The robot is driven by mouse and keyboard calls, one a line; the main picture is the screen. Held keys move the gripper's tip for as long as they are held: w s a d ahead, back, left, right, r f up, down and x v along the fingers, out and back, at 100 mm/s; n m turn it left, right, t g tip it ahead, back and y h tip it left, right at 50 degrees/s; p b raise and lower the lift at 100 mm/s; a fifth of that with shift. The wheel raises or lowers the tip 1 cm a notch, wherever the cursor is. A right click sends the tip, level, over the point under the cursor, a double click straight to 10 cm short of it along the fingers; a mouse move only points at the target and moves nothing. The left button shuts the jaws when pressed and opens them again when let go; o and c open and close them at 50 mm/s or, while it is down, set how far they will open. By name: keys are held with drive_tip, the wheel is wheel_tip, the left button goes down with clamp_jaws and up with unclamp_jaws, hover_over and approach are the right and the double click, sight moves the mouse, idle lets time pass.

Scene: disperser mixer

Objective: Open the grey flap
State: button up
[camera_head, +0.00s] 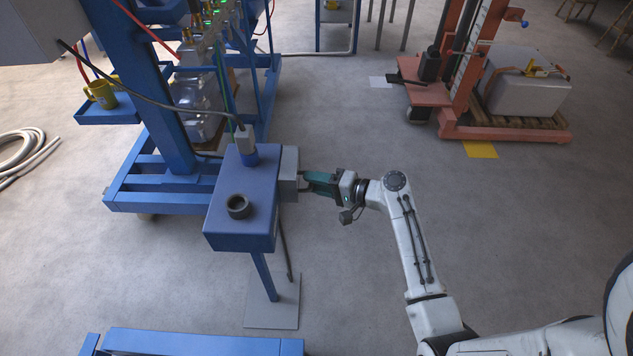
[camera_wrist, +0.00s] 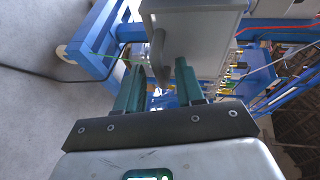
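The grey flap (camera_head: 290,173) is on the right side of the blue box (camera_head: 243,200) that stands on a post. In the wrist view the grey flap (camera_wrist: 200,35) fills the top middle, with a curved grey handle (camera_wrist: 158,52) sticking out from it. My gripper (camera_head: 307,183) is right beside the flap. In the wrist view its two green fingers (camera_wrist: 158,78) are apart, and the handle's end lies between their tips in the picture. I see gaps on both sides of the handle, and no clear contact. The flap looks shut against the box.
A blue frame (camera_head: 160,190) with machinery stands behind and left of the box. A blue bar (camera_head: 190,343) lies at the front. The orange lifter (camera_head: 465,80) is far off at the back right. Grey floor is clear between.

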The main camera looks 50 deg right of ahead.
drive_tip(key=shift+c, duration=0.3)
clamp_jaws()
idle(1.1)
